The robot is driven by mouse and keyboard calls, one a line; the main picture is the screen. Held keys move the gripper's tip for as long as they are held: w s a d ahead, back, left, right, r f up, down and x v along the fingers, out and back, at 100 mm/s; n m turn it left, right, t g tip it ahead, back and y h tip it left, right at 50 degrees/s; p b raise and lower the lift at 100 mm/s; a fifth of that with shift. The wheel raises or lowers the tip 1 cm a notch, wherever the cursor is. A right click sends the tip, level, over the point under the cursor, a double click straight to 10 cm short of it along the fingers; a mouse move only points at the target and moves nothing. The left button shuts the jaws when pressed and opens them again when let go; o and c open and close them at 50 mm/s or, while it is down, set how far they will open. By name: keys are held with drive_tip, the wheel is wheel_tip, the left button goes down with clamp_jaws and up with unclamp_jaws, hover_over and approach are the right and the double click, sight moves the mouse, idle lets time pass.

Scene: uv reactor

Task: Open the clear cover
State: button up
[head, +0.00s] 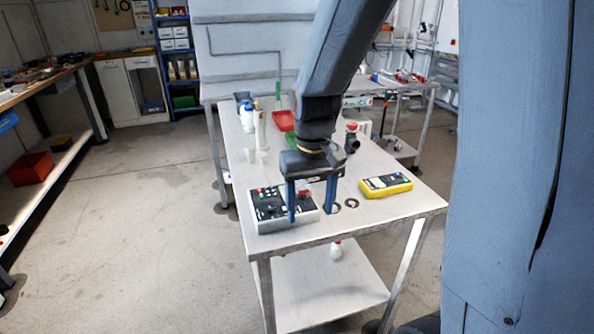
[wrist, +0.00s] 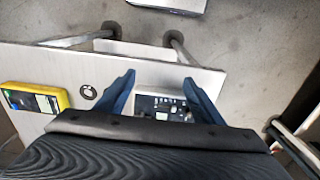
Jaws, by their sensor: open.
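A control box (head: 265,221) with a black top, light sides and several small coloured buttons lies at the near left corner of the table. A red knob (head: 303,192) shows near its right end, partly behind my gripper's fingers. I cannot make out the clear cover in either view. My gripper (head: 311,216) points down with its two blue fingers apart and nothing between them. Its left finger overlaps the box in the head view; contact cannot be told. In the wrist view the box (wrist: 146,93) shows between the open fingers (wrist: 158,78), its near part hidden by my gripper.
A yellow multimeter (head: 386,186) and dark rings (head: 351,203) lie on the table (head: 374,212) right of my gripper. White bottles (head: 261,131), a red tray (head: 284,121) and a red-topped item (head: 352,139) stand farther back.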

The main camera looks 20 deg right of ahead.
wheel_tip(320, 180, up, 7)
drive_tip(key=p, duration=0.4)
hover_over(298, 183)
drive_tip(key=shift+f+p, duration=1.2)
drive_tip(key=shift+f, duration=2.75)
drive_tip(key=c, duration=1.1)
drive_tip(key=shift+o, duration=0.2)
drive_tip(key=shift+d, duration=0.1)
